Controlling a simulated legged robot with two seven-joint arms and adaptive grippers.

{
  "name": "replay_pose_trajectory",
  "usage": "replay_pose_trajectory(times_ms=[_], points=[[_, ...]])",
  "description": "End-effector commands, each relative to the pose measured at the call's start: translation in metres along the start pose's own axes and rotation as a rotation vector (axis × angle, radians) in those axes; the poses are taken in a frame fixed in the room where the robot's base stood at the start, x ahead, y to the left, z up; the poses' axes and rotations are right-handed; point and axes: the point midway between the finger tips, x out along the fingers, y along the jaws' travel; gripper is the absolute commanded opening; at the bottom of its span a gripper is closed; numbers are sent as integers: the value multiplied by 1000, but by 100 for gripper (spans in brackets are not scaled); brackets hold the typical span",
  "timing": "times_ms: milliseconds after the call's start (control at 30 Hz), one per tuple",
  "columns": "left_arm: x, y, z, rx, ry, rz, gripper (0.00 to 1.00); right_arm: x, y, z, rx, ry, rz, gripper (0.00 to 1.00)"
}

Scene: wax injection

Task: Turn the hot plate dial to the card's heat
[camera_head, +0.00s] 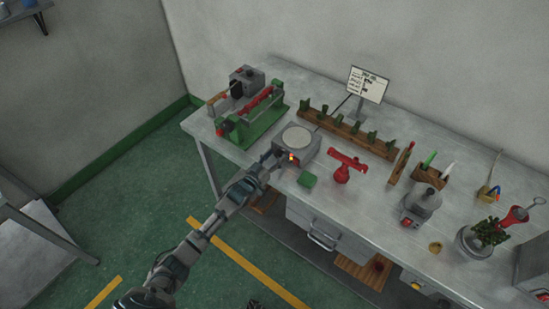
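The hot plate (297,139) is a grey box with a pale round top, near the front edge of the bench. Its dial, on the front side, is hidden or too small to make out. My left gripper (276,157) is at the hot plate's front left corner, by a small orange-yellow spot on its front; I cannot tell whether it touches or whether its fingers are open. The white card (368,84) stands on a holder at the back of the bench; its writing is too small to read. My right gripper is not in view.
A green machine with a red roller (250,118) stands left of the hot plate. A wooden rack (345,128) runs behind.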

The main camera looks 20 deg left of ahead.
Motion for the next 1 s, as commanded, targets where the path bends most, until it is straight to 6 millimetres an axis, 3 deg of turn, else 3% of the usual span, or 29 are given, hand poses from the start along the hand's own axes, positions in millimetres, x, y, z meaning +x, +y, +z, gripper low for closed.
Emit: replay_pose_trajectory(times_ms=[167,267,500,700,1000], points=[[-5,0,1,-1,-1,1,57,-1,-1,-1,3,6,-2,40],[-19,0,2,-2,-2,1,57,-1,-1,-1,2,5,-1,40],[-73,-1,3,-1,-3,0,57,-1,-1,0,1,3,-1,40],[-107,-2,3,-2,-3,-1,57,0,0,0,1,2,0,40],[-119,-2,2,-1,-2,0,57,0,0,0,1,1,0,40]])
